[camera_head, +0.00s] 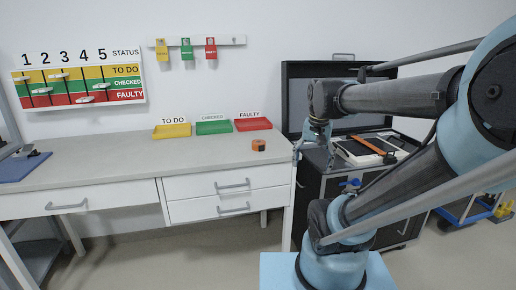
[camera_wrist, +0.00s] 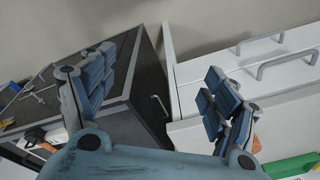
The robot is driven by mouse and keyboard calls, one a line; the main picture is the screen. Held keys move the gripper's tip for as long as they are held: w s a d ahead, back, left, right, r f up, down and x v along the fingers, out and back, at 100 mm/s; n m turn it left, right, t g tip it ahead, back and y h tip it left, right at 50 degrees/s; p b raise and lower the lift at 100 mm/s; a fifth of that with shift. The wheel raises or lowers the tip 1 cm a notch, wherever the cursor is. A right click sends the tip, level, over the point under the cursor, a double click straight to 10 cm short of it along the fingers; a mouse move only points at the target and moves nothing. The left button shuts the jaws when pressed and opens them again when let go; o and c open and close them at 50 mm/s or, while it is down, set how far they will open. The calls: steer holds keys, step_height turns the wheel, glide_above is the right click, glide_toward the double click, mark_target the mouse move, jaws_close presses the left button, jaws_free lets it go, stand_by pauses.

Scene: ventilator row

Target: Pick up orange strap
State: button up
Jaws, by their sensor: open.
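A long flat orange strap (camera_head: 370,145) lies slantwise across the top of a white and dark device (camera_head: 358,152) on the dark cart at the right. In the wrist view an orange piece (camera_wrist: 42,147) at the far left appears to be part of it. My gripper (camera_head: 312,142) is open and empty, to the left of the device, near the gap between counter and cart. In the wrist view its fingers (camera_wrist: 158,88) are spread wide, with nothing between them. A small orange roll (camera_head: 258,145) sits on the counter, left of my gripper.
Yellow (camera_head: 172,131), green (camera_head: 213,128) and red (camera_head: 253,124) trays stand at the back of the white counter (camera_head: 120,160). An open black lid (camera_head: 300,85) rises behind the cart. A status board (camera_head: 80,80) hangs on the wall. The counter's middle is clear.

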steer(key=w+a+r+m+g, duration=0.1)
steer(key=w+a+r+m, duration=0.5)
steer(key=w+a, duration=0.5)
steer(key=w+a+r+m+g, duration=0.1)
steer(key=w+a+r+m, duration=0.3)
steer(key=w+a+r, duration=0.65)
glide_above(259, 142)
steer(key=f, duration=1.4)
steer(key=shift+s+a+f, duration=0.1)
steer(key=shift+a+f, duration=0.1)
steer(key=shift+d+f, duration=0.2)
steer(key=shift+f, duration=2.45)
steer(key=c, duration=1.2)
